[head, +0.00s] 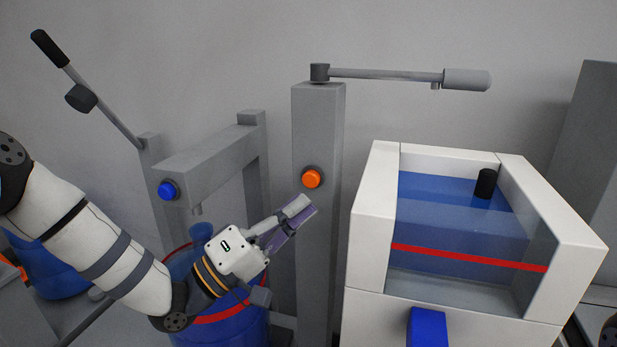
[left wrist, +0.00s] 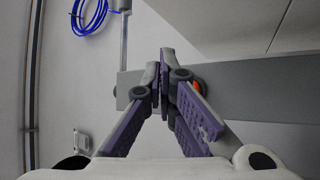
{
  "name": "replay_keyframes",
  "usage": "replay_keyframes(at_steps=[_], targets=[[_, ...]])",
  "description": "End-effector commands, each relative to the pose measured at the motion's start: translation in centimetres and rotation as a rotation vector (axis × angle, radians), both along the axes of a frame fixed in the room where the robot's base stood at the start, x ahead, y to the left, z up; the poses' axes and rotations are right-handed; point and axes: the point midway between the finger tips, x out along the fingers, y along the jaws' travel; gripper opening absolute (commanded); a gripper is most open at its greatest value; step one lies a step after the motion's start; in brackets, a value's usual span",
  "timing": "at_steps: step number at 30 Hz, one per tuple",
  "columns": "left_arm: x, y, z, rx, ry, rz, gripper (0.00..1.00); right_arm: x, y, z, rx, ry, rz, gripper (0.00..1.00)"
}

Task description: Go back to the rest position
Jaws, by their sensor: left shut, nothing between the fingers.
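My left gripper (head: 300,208) reaches in from the left in the head view, in front of the grey post (head: 318,240) and just below its orange button (head: 311,177). In the left wrist view its fingers (left wrist: 165,65) meet at the tips with nothing between them. The orange button (left wrist: 197,86) shows partly behind the fingers there. I cannot tell whether the fingertips touch the post. My right gripper is not in view.
A white bin (head: 372,235) with a blue see-through front stands at right. A grey frame (head: 205,155) with a blue button (head: 168,190) and a lever (head: 110,112) stands at left. Blue tubing (left wrist: 88,15) hangs in the left wrist view.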

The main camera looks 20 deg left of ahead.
Motion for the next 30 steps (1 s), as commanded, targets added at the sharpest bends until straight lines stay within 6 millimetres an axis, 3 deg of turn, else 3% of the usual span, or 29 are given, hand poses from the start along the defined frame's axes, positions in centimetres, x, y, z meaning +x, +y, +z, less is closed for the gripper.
replay_keyframes(at_steps=[12,14,17,20,21,23,24,26,27,30], targets=[[-0.6,0.0,-0.2,0.003,0.004,0.001,0.00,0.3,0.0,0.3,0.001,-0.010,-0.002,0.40],[-0.7,-0.5,-1.6,0.036,0.045,0.015,0.00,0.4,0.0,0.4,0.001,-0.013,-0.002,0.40],[-1.6,-2.0,-8.2,0.194,0.211,0.060,0.00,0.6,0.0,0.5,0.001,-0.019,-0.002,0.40],[-5.1,-3.1,-17.4,0.453,0.439,0.081,0.00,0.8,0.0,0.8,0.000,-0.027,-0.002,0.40],[-7.3,-3.1,-20.8,0.561,0.524,0.073,0.00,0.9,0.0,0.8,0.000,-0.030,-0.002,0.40],[-11.1,-2.7,-25.4,0.726,0.647,0.045,0.00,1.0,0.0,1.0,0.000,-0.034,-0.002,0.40],[-14.1,-2.2,-28.1,0.835,0.726,0.016,0.00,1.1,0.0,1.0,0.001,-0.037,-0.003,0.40],[-18.9,-1.1,-31.5,0.998,0.839,-0.044,0.00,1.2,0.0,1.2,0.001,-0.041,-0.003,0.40],[-22.4,-0.1,-33.2,1.104,0.911,-0.092,0.00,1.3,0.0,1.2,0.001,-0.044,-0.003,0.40],[-30.8,2.7,-35.7,1.342,1.071,-0.233,0.00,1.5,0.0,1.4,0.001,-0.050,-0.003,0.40]])
